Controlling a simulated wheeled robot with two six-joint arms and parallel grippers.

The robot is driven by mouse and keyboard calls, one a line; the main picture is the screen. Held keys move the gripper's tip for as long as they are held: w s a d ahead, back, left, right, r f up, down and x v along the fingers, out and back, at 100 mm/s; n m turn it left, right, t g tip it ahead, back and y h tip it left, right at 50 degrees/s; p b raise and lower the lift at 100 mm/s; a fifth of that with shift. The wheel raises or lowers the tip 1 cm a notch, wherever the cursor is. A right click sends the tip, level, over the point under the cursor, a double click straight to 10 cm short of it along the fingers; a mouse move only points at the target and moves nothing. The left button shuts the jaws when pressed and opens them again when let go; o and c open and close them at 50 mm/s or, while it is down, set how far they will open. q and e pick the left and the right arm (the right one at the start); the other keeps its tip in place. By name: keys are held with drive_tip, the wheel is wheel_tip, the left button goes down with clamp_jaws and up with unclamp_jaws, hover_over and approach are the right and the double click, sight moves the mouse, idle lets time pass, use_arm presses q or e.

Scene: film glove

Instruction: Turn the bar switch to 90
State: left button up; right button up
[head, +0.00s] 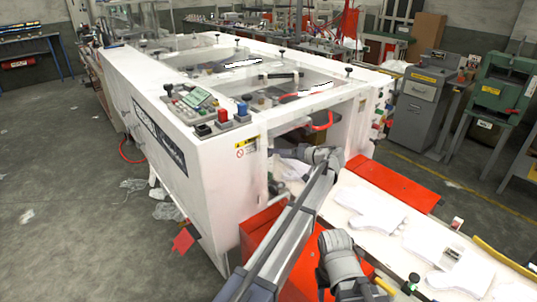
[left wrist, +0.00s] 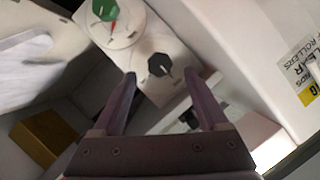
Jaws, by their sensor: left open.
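In the left wrist view, a black bar switch (left wrist: 159,65) sits on a white panel (left wrist: 178,44) with small dark marks around it. Its exact angle and the lettering are too small to read. My left gripper (left wrist: 160,77) is open, its two fingertips on either side of the switch in the picture. I cannot tell whether they touch it. In the head view, my left gripper (head: 284,153) reaches into the opening at the end of the white machine (head: 205,160), partly hidden. The switch is not visible there.
A white wall with a yellow label (left wrist: 312,93) stands close at right. A red cover (head: 397,183) and white glove shapes (head: 365,210) lie beside my arm.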

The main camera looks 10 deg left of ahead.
use_arm(q)
drive_tip(key=b+x, duration=0.1)
drive_tip(key=x, duration=0.5)
use_arm(e)
drive_tip(key=shift+f, duration=0.9)
use_arm(q)
drive_tip(key=shift+b, duration=0.3)
clamp_jaws()
